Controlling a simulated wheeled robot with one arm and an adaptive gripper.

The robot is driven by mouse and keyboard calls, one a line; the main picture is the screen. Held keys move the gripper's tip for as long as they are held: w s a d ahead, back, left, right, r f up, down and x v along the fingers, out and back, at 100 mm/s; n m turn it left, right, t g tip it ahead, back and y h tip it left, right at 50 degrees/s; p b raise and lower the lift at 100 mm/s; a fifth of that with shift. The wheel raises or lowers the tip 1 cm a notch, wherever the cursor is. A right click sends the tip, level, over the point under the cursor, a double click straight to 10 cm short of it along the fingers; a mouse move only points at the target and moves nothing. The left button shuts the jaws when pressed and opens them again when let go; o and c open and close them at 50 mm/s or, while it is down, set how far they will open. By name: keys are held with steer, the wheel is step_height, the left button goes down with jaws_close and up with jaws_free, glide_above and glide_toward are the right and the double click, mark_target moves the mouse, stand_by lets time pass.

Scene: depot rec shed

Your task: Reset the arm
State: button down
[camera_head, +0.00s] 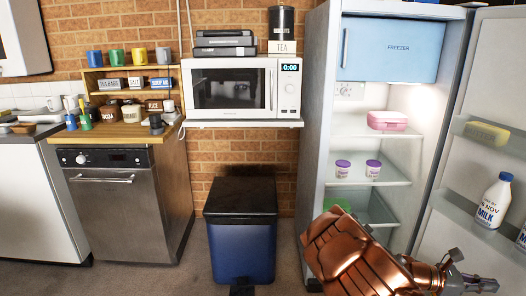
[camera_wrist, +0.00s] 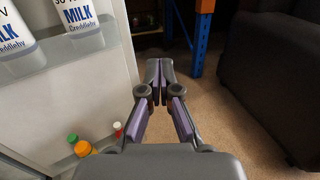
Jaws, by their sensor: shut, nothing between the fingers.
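My copper-coloured arm (camera_head: 355,255) reaches across the lower right of the head view, in front of the open fridge. My gripper (camera_head: 476,271) is at its end, low beside the open fridge door and below the milk bottle. In the wrist view my gripper (camera_wrist: 160,72) has its two dark fingers with purple pads together at the tips, with nothing between them. The carpet lies beyond the fingertips.
The open fridge door (camera_wrist: 88,92) is close on the left in the wrist view, with milk bottles (camera_wrist: 84,18) on its shelf. A dark piece of furniture (camera_wrist: 275,80) stands right, and a blue post (camera_wrist: 201,45) ahead. A blue bin (camera_head: 241,245) stands left of the fridge (camera_head: 318,120).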

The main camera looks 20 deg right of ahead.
steer(key=s+a+r+m+y, duration=0.2)
steer(key=a+r+m+y, duration=0.15)
steer(key=a, duration=0.25)
steer(key=s+a+r+m+y, duration=0.2)
steer(key=a+m, duration=0.3)
steer(key=a, duration=0.2)
steer(key=s+a+f+m+t+y, duration=0.1)
steer(key=a+m+t+y, duration=0.3)
steer(key=a, duration=1.4)
steer(key=s+a+f+n+t+y, duration=0.1)
steer(key=a+t+y, duration=0.35)
steer(key=a, duration=1.45)
step_height(320, 180, up, 24)
steer(key=s+g+y+p, duration=0.1)
steer(key=p, duration=2.2)
steer(key=shift+s+d+f+y, duration=0.2)
steer(key=shift+d+y, duration=0.1)
steer(key=shift+d, duration=0.1)
